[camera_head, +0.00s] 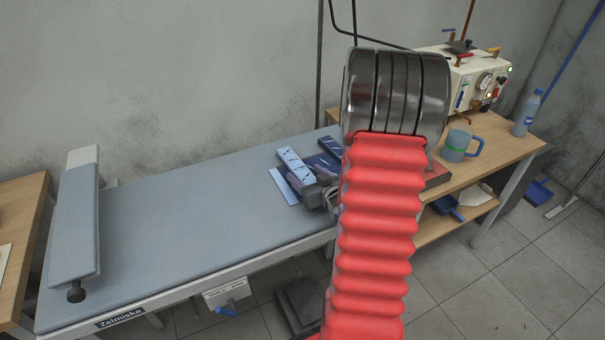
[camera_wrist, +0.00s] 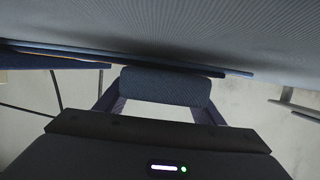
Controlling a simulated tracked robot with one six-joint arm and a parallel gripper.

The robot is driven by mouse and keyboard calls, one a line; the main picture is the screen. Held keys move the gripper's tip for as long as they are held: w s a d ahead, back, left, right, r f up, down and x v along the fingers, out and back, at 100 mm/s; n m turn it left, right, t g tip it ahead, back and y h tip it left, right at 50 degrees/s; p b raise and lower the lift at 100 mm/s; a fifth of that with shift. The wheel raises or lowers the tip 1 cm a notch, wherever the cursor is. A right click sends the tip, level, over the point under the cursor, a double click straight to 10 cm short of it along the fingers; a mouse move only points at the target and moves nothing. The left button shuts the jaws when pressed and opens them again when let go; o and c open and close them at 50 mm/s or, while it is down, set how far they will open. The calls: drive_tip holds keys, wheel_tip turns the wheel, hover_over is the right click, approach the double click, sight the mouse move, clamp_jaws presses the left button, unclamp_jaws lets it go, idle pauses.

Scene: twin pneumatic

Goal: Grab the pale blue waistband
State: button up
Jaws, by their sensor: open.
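Pale blue fabric pieces lie on the far right of the grey-blue pressing table in the head view. One long pale blue strip with dark marks (camera_head: 294,163) slants at the back, and a plainer pale blue piece (camera_head: 283,187) lies at its left; I cannot tell for certain which is the waistband. My gripper (camera_head: 311,184), dark grey, is just at the right of these pieces, low over the table and partly hidden by my red arm sleeve. It is open. In the wrist view, thin dark blue fabric edges (camera_wrist: 200,66) show beyond it; contact is unclear.
The pressing table (camera_head: 190,225) is bare across its middle and left. A padded sleeve board (camera_head: 76,225) stands at its left end. A wooden bench (camera_head: 500,150) at right carries a cream control box (camera_head: 462,75), a blue-grey mug (camera_head: 457,146) and a bottle (camera_head: 526,112).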

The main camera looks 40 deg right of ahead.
sight(306, 177)
drive_tip(key=c, duration=1.2)
drive_tip(key=shift+r, duration=0.15)
drive_tip(key=shift+r, duration=4.9)
